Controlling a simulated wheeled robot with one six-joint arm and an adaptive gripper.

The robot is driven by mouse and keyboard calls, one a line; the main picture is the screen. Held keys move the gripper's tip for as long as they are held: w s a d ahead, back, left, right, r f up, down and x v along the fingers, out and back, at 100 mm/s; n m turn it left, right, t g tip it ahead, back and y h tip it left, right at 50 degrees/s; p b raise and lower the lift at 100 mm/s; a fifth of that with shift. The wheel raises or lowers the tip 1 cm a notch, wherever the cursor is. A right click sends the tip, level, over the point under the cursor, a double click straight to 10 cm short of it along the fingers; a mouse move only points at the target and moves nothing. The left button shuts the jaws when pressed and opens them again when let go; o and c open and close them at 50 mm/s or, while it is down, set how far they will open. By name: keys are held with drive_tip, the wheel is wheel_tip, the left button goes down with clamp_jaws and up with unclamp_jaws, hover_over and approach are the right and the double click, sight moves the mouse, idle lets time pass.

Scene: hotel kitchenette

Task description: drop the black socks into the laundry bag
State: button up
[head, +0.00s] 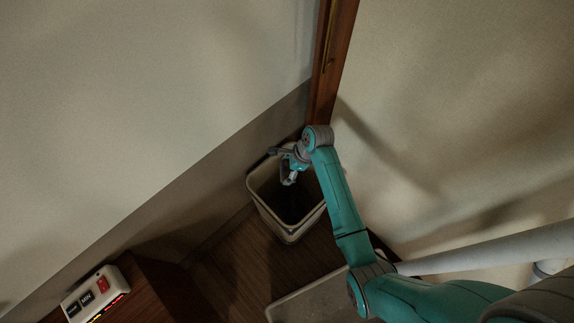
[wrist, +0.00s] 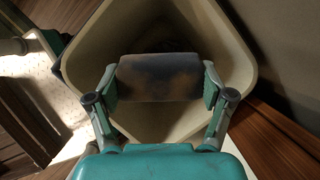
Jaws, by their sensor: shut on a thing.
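A dark rolled bundle, which I take to be the black socks (wrist: 158,78), is pinched between the two finger pads of my gripper (wrist: 160,88) in the wrist view. It looks dark grey with a brownish patch. The laundry bag (wrist: 85,65) appears as a beige, open-topped, stiff-walled container directly behind the bundle. In the head view, the bag (head: 262,205) stands upright on the floor in a corner, and my gripper (head: 289,180) is over its opening. The bundle cannot be made out there, and the bag's dark inside hides its bottom.
Walls close in behind the bag, with a brown wooden post (head: 328,75) at the corner. A wooden unit (head: 155,285) carrying a white box with coloured buttons (head: 96,293) stands at the lower left. Bare wooden floor (head: 235,262) lies in front of the bag.

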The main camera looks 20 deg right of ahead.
sight(288, 173)
drive_tip(key=shift+f, duration=1.6)
drive_tip(key=o, duration=1)
drive_tip(key=shift+o, duration=0.2)
drive_tip(key=v, duration=1.2)
